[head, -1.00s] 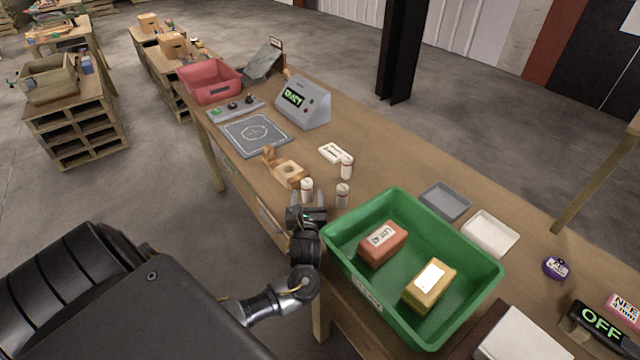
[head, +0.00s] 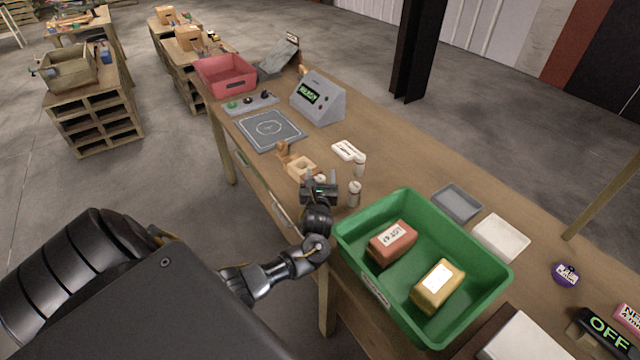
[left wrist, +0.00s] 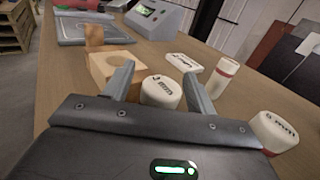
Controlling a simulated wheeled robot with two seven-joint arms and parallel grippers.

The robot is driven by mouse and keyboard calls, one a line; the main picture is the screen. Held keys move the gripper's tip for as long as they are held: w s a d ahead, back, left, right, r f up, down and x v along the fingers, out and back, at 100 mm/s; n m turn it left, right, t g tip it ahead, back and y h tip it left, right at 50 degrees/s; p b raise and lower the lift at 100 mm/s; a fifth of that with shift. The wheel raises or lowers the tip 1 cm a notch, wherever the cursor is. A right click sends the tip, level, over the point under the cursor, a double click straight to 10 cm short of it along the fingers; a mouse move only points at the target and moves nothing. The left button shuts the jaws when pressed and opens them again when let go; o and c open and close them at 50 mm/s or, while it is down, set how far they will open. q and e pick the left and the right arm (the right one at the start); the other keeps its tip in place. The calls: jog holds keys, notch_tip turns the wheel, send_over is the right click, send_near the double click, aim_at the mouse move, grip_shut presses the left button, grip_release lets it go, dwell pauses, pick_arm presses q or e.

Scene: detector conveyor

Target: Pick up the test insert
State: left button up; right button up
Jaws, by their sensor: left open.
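Three small white cylinders with printed caps look like the inserts; I cannot tell which is the test insert. In the left wrist view one cylinder (left wrist: 160,92) stands upright between the fingers of my left gripper (left wrist: 158,70), which is open. A second (left wrist: 223,75) stands farther back, and a third (left wrist: 275,130) stands to the right, outside the fingers. In the head view the back one (head: 360,165) and the right one (head: 354,194) show; my left gripper (head: 321,178) mostly hides the other. My right gripper is not in view.
A wooden block with a hole (head: 301,168) sits just beyond my left gripper. A green bin (head: 490,282) with two boxes stands to the right. A grey pad (head: 270,130) and a display console (head: 318,100) are farther back.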

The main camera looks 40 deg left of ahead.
pick_arm(q)
jog(key=shift+c, duration=0.3)
jog(key=shift+s, duration=0.1)
jog(key=shift+c, duration=1.3)
jog(key=c, duration=0.8)
jog(key=shift+r, duration=0.15)
jog(key=shift+r, duration=0.25)
jog(key=s+a+r, duration=0.1)
jog(key=s+r, duration=0.3)
jog(key=s+a+r+p, duration=0.1)
jog(key=s+a+r, duration=0.1)
jog(key=s+r, duration=0.2)
jog(key=s+a+r+p, duration=0.1)
jog(key=s+r, duration=0.3)
jog(key=s, duration=0.1)
jog(key=shift+a+r, duration=0.15)
